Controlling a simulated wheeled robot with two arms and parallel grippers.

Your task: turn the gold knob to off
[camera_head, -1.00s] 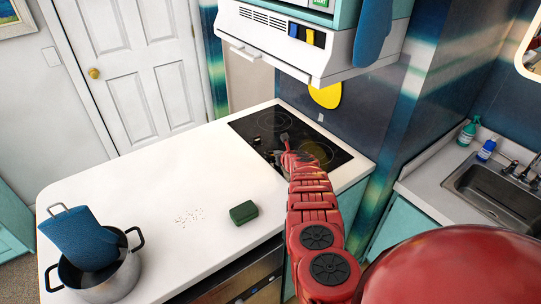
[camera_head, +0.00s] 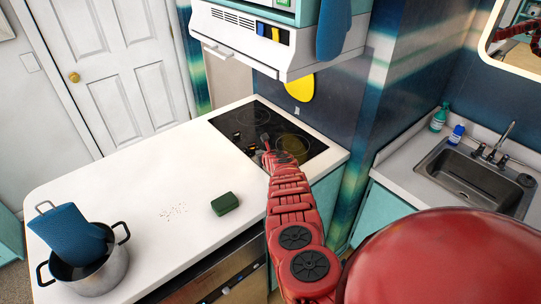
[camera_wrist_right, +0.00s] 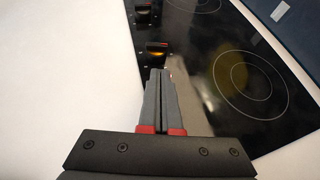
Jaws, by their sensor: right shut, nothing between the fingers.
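A small knob with a gold face (camera_wrist_right: 157,50) sits on the left part of the black cooktop (camera_wrist_right: 205,60) in the right wrist view. A darker knob (camera_wrist_right: 143,14) stands beyond it. My right gripper (camera_wrist_right: 158,74) is shut and empty, with its grey fingertips just short of the gold knob and apparently apart from it. In the head view my right gripper (camera_head: 264,142) reaches over the cooktop beside the small knobs. The knob's exact setting is too small to read. My left gripper is out of view.
A pot (camera_head: 108,268) with a blue mitt (camera_head: 72,235) and a green block (camera_head: 225,203) stand on the white counter (camera_head: 130,180). A range hood (camera_head: 255,42) overhangs the cooktop. A sink (camera_head: 470,180) is at the right. A gold doorknob (camera_head: 74,77) is at the left.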

